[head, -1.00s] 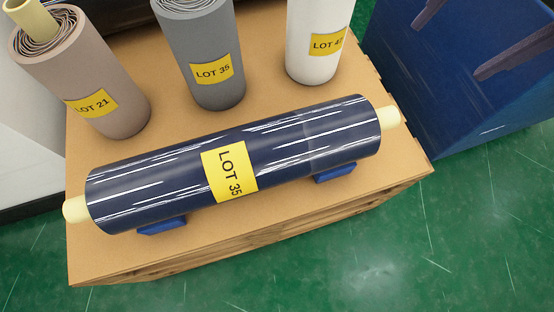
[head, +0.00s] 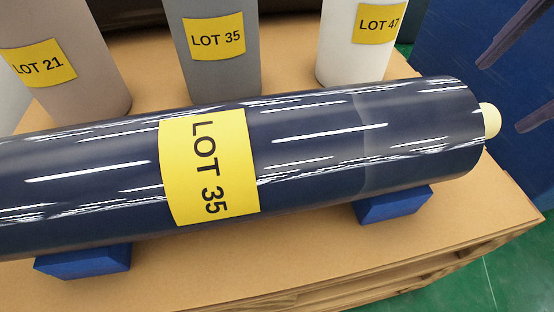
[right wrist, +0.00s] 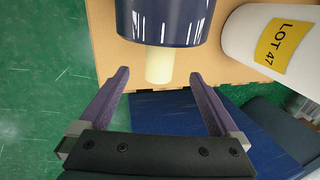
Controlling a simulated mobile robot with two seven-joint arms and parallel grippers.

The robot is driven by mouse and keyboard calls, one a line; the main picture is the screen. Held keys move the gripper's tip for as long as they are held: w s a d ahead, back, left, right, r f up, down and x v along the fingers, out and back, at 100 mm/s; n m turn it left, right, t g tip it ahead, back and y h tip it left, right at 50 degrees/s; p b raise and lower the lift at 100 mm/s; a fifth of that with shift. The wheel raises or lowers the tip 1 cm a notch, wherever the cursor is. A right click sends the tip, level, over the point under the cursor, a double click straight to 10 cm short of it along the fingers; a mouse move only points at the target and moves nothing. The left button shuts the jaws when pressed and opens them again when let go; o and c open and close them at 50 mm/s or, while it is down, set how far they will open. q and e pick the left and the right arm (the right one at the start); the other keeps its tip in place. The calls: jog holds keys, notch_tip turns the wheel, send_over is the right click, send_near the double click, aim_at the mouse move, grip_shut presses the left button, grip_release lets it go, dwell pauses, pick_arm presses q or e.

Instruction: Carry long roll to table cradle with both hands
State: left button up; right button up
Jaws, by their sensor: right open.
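The long roll (head: 300,160) is dark blue and glossy with a yellow LOT 35 label. It lies across two blue blocks (head: 395,206) on a cardboard-topped stand (head: 300,272). Its left end is cut off by the head view. Its pale core stub (head: 491,120) sticks out at the right end and shows in the right wrist view (right wrist: 159,66). My right gripper (head: 500,97) is open beside that end. In the right wrist view its two purple fingers (right wrist: 158,75) stand apart on either side of the stub's line, with nothing gripped. My left gripper is out of view.
Upright wrapped rolls stand behind: a brownish LOT 21 (head: 70,75), a grey LOT 35 (head: 215,70) and a white LOT 47 (head: 352,60). A large blue surface (head: 435,60) lies at the right. Green floor (head: 505,275) shows at the lower right.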

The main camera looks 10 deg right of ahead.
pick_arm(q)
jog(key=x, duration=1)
pick_arm(e)
jog(key=x, duration=1)
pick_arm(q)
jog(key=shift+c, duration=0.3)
pick_arm(e)
jog(key=shift+c, duration=0.3)
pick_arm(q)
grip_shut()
pick_arm(e)
grip_shut()
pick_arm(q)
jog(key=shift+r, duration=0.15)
pick_arm(e)
jog(key=shift+r, duration=0.15)
